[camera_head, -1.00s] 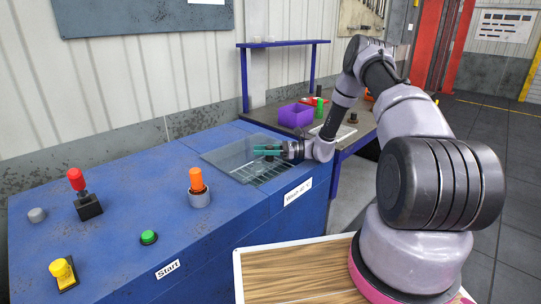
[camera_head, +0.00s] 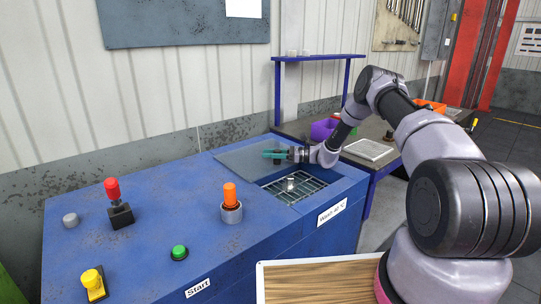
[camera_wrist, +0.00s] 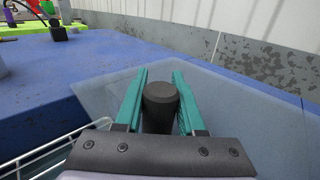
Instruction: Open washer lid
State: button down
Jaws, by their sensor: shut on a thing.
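The washer is a blue cabinet (camera_head: 150,250) with a wire-rack opening (camera_head: 312,190) in its top at the right. Its clear lid (camera_head: 235,160) lies slid back toward the wall, and the rack is largely uncovered; the lid also shows in the wrist view (camera_wrist: 240,92). A small metal part (camera_head: 291,183) stands on the rack. My gripper (camera_head: 275,154), with teal fingers, is over the lid. In the wrist view my gripper (camera_wrist: 160,90) is shut on the dark round lid knob (camera_wrist: 161,100).
On the blue top stand an orange-topped post (camera_head: 230,195), a red-knobbed lever (camera_head: 115,195), a green button (camera_head: 179,252) and a yellow switch (camera_head: 93,280). A purple bin (camera_head: 324,128) stands on the bench behind my arm. The wall is close behind the washer.

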jog(key=c, duration=0.5)
grip_release()
jog(key=shift+d, duration=0.1)
jog(key=s+d, duration=0.1)
jog(key=d, duration=0.9)
jog(key=shift+s+d, duration=0.3)
jog(key=shift+s, duration=0.05)
jog(key=s+r+n+g+h, duration=0.1)
jog(key=s+r+n+h, duration=0.3)
jog(key=r, duration=0.5)
jog(key=s+a+r+n+g+h, duration=0.1)
jog(key=s+r+n+h, duration=0.15)
jog(key=s+r, duration=0.55)
jog(key=s+r+n+g+h, duration=0.1)
jog(key=s+r+n+h, duration=0.25)
jog(key=r, duration=0.65)
jog(key=s+d+r+n+t+h, duration=0.2)
jog(key=s+d+r, duration=0.1)
jog(key=s, duration=0.6)
jog(key=s+d+r+n+t+h, duration=0.1)
jog(key=s+d+r+t+h, duration=0.1)
jog(key=s, duration=0.6)
jog(key=s+d+r+n+t+h, duration=0.1)
jog(key=s+d+r+n+t, duration=0.1)
jog(key=s+r, duration=0.3)
jog(key=s+d+t, duration=0.1)
jog(key=s, duration=0.3)
jog(key=shift+s+d+n+h, duration=0.3)
jog(key=shift+d+h, duration=0.05)
jog(key=shift+h, duration=0.05)
